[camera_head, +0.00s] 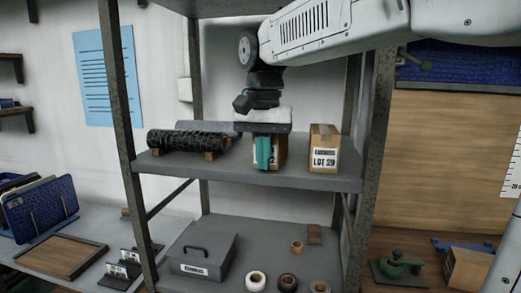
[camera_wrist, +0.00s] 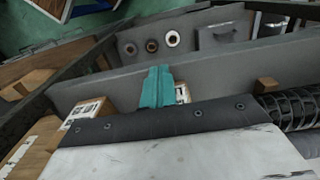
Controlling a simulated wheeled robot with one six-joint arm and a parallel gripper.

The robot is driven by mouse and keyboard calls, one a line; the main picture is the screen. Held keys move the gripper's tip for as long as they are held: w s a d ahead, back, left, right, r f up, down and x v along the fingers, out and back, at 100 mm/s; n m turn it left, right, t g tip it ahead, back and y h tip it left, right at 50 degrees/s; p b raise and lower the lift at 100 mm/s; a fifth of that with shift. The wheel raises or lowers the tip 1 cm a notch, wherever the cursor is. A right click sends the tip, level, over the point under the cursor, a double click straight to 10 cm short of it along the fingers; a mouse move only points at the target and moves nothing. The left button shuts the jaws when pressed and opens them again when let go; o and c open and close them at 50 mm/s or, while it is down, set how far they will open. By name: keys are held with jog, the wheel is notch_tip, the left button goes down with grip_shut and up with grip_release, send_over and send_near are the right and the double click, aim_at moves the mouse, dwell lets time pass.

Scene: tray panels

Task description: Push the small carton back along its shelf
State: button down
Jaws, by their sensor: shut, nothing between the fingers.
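Two cardboard cartons stand on the upper grey shelf (camera_head: 220,172). The carton straight behind my gripper (camera_head: 263,166) shows only in part (camera_head: 281,148); my gripper hides most of its front and label. The other carton (camera_head: 323,148), labelled LOT 20, stands to its right, apart from my gripper. My gripper points down with its teal fingers shut and empty, in front of the partly hidden carton. In the wrist view the teal fingers (camera_wrist: 155,88) overlap that carton's label (camera_wrist: 183,93). I cannot tell whether they touch it.
Dark ribbed rolls (camera_head: 188,141) lie on wooden blocks left of the cartons. Steel posts (camera_head: 122,130) flank the shelf. The lower shelf holds a grey toolbox (camera_head: 202,249) and several tape rolls (camera_head: 256,281). The shelf's front strip is clear beside my gripper.

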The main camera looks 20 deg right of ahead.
jog(key=shift+w+d, duration=0.35)
jog(key=shift+w, duration=0.1)
jog(key=w+d, duration=0.3)
jog(key=w, duration=0.2)
jog(key=w+d, duration=0.4)
jog(key=w, duration=0.1)
jog(key=w+d, duration=0.4)
jog(key=w, duration=0.1)
jog(key=shift+s+a, duration=0.1)
jog(key=shift+s+a, duration=0.35)
jog(key=shift+a, duration=0.05)
jog(key=shift+s+a, duration=0.8)
jog(key=shift+s, duration=0.35)
notch_tip(320, 180, up, 10)
jog(key=shift+s, duration=0.15)
